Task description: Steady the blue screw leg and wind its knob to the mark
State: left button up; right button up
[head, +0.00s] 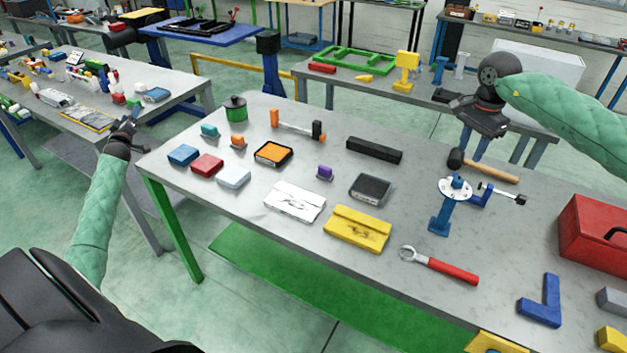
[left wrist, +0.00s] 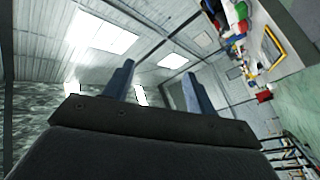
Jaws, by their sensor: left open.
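The blue screw leg (head: 439,217) stands upright on the right half of the grey table in the head view. A white marked disc (head: 456,188) sits at its top, and a crank with a dark knob (head: 520,200) reaches out to the right. My right gripper (head: 472,148) hangs above and behind the leg, fingers pointing down and apart, touching nothing I can see. My left gripper (head: 134,114) is beyond the table's left edge, far from the leg. It is open and empty; its blue fingers (left wrist: 155,85) show apart in the left wrist view.
A hammer (head: 485,167) lies behind the leg, and a red-handled wrench (head: 440,265) lies in front. A red toolbox (head: 597,235) stands to the right. A yellow packet (head: 357,228), a dark tray (head: 371,188) and several small blocks fill the left half.

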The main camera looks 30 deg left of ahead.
pick_arm(q)
jog(key=w+d+r+m+t+h, duration=0.2)
jog(key=w+d+m+t+h, duration=0.1)
jog(key=w+d, duration=0.6)
jog(key=w+d+f+m+h, duration=0.1)
jog(key=w+d+m+h, duration=0.5)
jog(key=d, duration=0.8)
jog(key=w+d+f+m+h, duration=0.1)
jog(key=w+d+m+h, duration=0.2)
jog(key=w+d+h, duration=0.8)
jog(key=w+d+m+h, duration=0.1)
jog(key=w+d+m, duration=0.4)
jog(key=d, duration=1.2)
jog(key=m+g+h, duration=0.6)
jog(key=m+g, duration=1)
jog(key=g, duration=0.3)
send_near(447, 209)
jog(key=d+f, duration=0.1)
jog(key=w+d+f, duration=0.1)
jog(key=f, duration=0.1)
jog(key=shift+w+d, duration=0.2)
jog(key=shift+x, duration=3.7)
jog(key=shift+w+d+r, duration=0.1)
jog(key=shift+w+r, duration=0.05)
